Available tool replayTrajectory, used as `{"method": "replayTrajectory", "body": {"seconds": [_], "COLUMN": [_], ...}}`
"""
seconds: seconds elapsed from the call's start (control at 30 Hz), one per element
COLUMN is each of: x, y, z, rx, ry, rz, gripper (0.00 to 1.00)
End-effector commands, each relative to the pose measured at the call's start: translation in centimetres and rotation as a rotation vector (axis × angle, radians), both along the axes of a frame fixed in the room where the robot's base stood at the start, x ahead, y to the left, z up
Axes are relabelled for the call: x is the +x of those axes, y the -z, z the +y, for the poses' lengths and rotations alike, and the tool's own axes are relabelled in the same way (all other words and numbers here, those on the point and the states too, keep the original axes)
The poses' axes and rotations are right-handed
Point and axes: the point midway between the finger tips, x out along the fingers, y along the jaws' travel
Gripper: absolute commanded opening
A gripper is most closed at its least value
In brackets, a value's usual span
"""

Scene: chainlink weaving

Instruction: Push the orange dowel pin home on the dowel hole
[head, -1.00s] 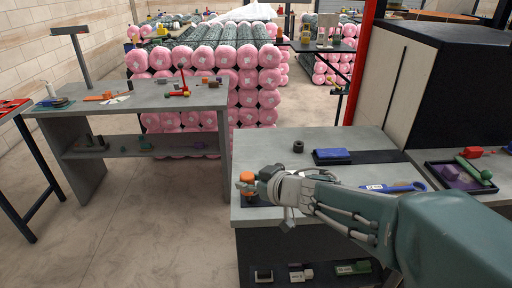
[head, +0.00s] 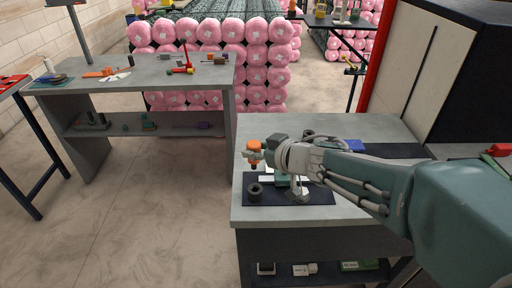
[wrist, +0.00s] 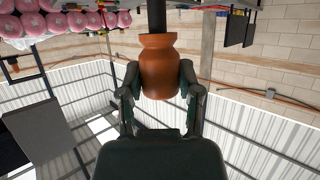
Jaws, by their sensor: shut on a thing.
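My gripper (head: 256,156) is shut on the orange dowel pin (head: 254,146) and holds it above the near bench. In the wrist view the two fingers (wrist: 161,88) clasp the sides of its orange body (wrist: 160,65), and a dark shaft runs from its end. A dark ring with a hole (head: 255,191) stands on the dark mat (head: 315,192), lower in the picture than the pin and apart from it. I cannot tell whether this ring is the dowel hole. A green and white block on the mat is partly hidden by my gripper.
The near bench (head: 240,207) has a clear strip along its front. A second dark ring (head: 308,134) and a blue item (head: 350,145) lie behind my arm. Another bench (head: 150,72) with tools stands at the left, with open floor (head: 165,200) between.

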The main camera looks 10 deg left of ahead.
Motion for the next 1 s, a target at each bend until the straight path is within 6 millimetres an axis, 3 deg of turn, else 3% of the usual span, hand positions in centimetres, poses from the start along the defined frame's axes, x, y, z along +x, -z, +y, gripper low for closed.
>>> {"method": "replayTrajectory", "body": {"seconds": [0.7,1.0], "x": [-0.1,-0.1], "y": [5.6,5.5], "z": [-0.1,-0.2], "rx": [-0.001,0.000], "ry": [0.000,0.000], "rz": [0.003,0.000], "gripper": [0.00,0.00]}}
